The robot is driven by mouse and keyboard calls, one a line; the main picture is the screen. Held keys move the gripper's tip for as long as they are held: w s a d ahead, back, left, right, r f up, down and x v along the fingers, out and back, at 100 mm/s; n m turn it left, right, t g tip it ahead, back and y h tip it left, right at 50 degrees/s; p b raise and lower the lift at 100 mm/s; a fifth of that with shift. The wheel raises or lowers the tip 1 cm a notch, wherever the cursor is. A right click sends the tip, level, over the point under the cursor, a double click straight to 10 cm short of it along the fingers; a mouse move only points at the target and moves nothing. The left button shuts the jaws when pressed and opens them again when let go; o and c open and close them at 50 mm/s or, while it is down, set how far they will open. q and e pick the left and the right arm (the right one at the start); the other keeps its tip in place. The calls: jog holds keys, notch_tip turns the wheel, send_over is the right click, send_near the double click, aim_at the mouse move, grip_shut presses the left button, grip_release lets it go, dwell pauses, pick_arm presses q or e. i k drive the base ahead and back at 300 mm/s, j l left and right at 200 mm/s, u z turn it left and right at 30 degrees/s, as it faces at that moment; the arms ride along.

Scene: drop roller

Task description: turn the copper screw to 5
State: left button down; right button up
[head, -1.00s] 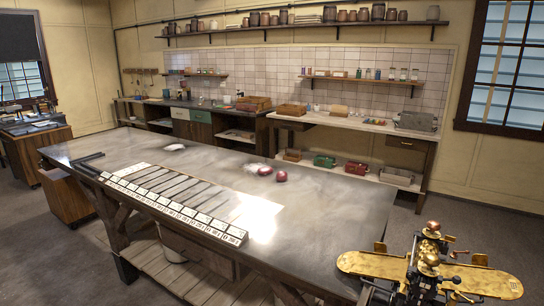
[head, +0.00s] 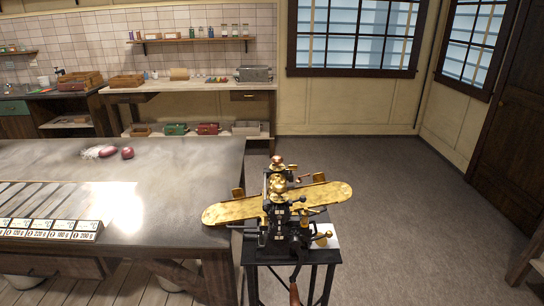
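The drop roller machine (head: 279,212) stands on a black stand at the right end of the long table. Long brass plates (head: 232,211) reach out from both sides of it. A copper-coloured round knob (head: 277,161) tops the machine at the back, with a brass knob (head: 279,186) in front of it. I cannot tell for sure which part is the copper screw, and no number or scale can be read on it. Neither of my grippers is in view.
The long metal-topped table (head: 190,170) is left of the machine. The floor (head: 410,190) right of the machine is clear. A door (head: 513,130) is at the far right.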

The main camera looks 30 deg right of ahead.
aim_at(277, 160)
jog(key=i+l+z, duration=0.25)
jog(key=l, duration=0.25)
jog(key=i+l+z, duration=0.25)
jog(key=i+l, duration=0.2)
